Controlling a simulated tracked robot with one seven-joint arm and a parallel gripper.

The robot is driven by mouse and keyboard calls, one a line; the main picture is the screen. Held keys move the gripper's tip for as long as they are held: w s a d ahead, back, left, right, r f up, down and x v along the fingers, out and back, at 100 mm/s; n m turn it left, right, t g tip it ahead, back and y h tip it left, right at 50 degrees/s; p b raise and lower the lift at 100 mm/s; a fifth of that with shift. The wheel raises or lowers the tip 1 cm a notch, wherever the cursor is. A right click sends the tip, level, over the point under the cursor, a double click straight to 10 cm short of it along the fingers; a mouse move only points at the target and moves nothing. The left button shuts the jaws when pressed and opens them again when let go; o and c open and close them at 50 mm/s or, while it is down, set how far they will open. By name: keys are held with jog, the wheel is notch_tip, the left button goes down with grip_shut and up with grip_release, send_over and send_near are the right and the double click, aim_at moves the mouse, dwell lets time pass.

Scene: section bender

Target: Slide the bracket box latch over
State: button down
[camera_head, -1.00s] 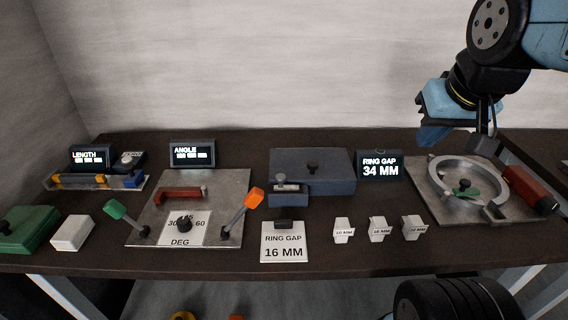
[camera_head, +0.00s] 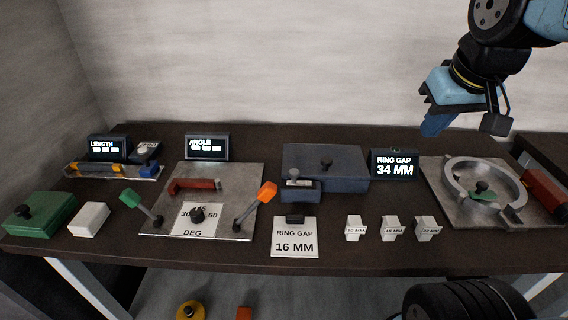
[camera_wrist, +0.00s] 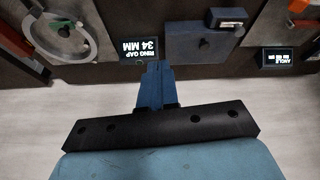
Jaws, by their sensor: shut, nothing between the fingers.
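A blue-grey box (camera_head: 340,160) with a dark knob on its lid stands at the middle back of the bench. At its front left corner is a small dark block with a grey slider-like top (camera_head: 298,182), which I take for the latch. The box (camera_wrist: 198,46) and this block (camera_wrist: 228,22) also show in the wrist view, upside down. My gripper (camera_head: 432,128) hangs in the air above the back of the bench, right of the box. In the wrist view its fingers (camera_wrist: 155,68) are together and empty, apart from the box.
The 34 mm ring gap display (camera_head: 395,164) stands just right of the box. A ring fixture plate (camera_head: 447,200) lies at the right. A 16 mm card (camera_head: 295,246) and several small white blocks (camera_head: 391,228) lie in front. An angle plate with upright levers (camera_head: 180,215) is at the left.

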jog(key=w+a+f+n+g+h, duration=0.1)
jog(key=w+a+n+g, duration=0.1)
jog(key=w+a+n, duration=0.4)
jog(key=w+a+f+n+g, duration=0.15)
jog(key=w+a+n, duration=0.25)
jog(key=a, duration=0.5)
jog(key=a+f+n+h, duration=0.1)
jog(key=a+f+n, duration=0.3)
jog(key=a, duration=0.6)
jog(key=a+f+n+h, duration=0.2)
jog(key=a+f+n, duration=0.3)
jog(key=a, duration=0.4)
jog(key=shift+w+a, duration=0.3)
jog(key=shift+a, duration=0.1)
jog(key=w+d+f, duration=0.2)
jog(key=d+f, duration=0.5)
jog(key=f, duration=0.2)
jog(key=shift+d, duration=0.25)
